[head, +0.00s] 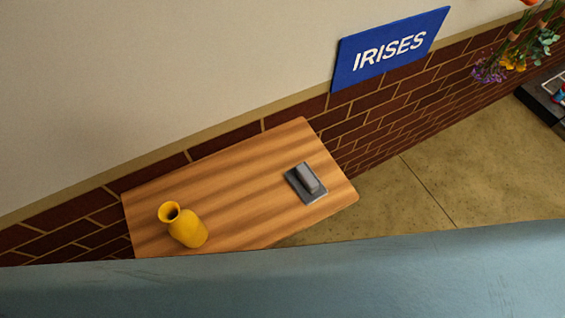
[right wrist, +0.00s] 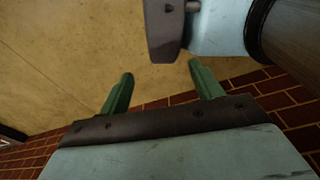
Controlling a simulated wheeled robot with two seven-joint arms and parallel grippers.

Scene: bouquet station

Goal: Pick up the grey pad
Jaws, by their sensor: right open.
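The grey pad (head: 299,192) is a flat dark grey square near the right end of a wooden table (head: 240,170) in the head view. A lighter grey block (head: 307,178) sits on top of it, and I cannot tell whether the two are one piece. My right gripper (right wrist: 161,82) shows in the right wrist view with its two green fingers apart and nothing between them. Neither gripper shows in the head view, and the pad does not show in the right wrist view.
A yellow vase (head: 187,228) stands on the table's left part. A blue IRISES sign (head: 388,47) is on the wall above. Flowers (head: 515,55) hang at the upper right, over a dark tray (head: 545,98). The table's middle is clear.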

